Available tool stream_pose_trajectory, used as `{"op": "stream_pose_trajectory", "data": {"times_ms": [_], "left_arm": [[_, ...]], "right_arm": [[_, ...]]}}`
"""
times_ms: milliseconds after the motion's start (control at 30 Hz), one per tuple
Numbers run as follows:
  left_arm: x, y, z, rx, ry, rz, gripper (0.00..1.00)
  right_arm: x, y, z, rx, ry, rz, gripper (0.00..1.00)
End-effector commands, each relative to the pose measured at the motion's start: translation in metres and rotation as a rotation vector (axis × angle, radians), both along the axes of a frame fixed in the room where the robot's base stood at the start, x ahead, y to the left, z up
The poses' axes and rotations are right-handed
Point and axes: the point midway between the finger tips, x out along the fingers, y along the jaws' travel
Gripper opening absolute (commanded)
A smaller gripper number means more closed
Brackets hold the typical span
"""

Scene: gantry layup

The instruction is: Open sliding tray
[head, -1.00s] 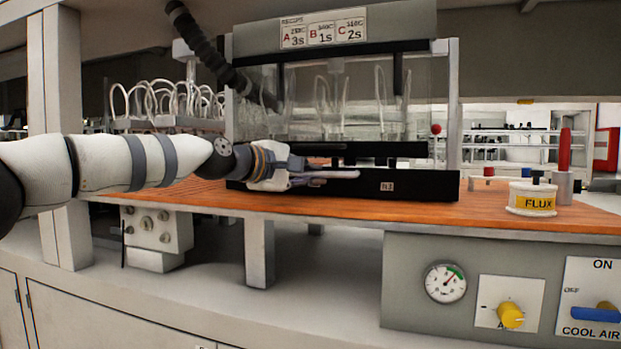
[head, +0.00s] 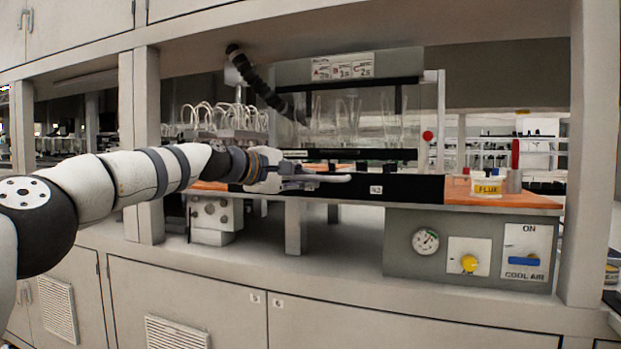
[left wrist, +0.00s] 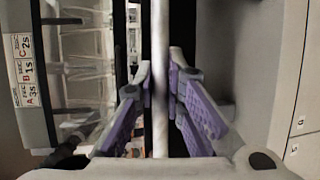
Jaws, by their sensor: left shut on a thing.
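The sliding tray (head: 408,188) is black, with a small white label on its front face. It stands out toward me from under the clear-walled machine, and its front reaches about the front edge of the wooden counter. My left gripper (head: 314,179) is at the tray's front, shut on its pale bar handle (head: 336,178). In the left wrist view the handle (left wrist: 160,75) runs upright between the purple-padded fingers of the left gripper (left wrist: 160,88). The tray's inside is mostly hidden in the head view. My right gripper is not in view.
A flux jar (head: 487,188) stands on the counter (head: 520,202) right of the tray. Below is a grey control panel (head: 400,243) with a gauge, a yellow knob and a blue switch. A pale post (head: 584,150) rises at right. Space in front of the counter looks clear.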

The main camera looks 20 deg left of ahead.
Motion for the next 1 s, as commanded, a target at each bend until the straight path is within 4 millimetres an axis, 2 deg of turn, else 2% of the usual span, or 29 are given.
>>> {"op": "stream_pose_trajectory", "data": {"times_ms": [567,600,667,1000], "left_arm": [[-0.0009,0.0015,0.0004,-0.003,0.003,-0.004,0.0],[-0.0008,0.0015,0.0002,-0.003,0.003,-0.004,0.19],[-0.0008,0.0016,0.0002,-0.003,0.003,-0.004,0.31],[-0.0027,0.0038,0.0019,-0.001,0.0,-0.001,0.31]], "right_arm": [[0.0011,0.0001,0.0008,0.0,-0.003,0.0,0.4],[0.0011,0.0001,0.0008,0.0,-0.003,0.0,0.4],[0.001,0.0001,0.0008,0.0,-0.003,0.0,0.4],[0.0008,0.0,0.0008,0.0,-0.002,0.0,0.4]]}}
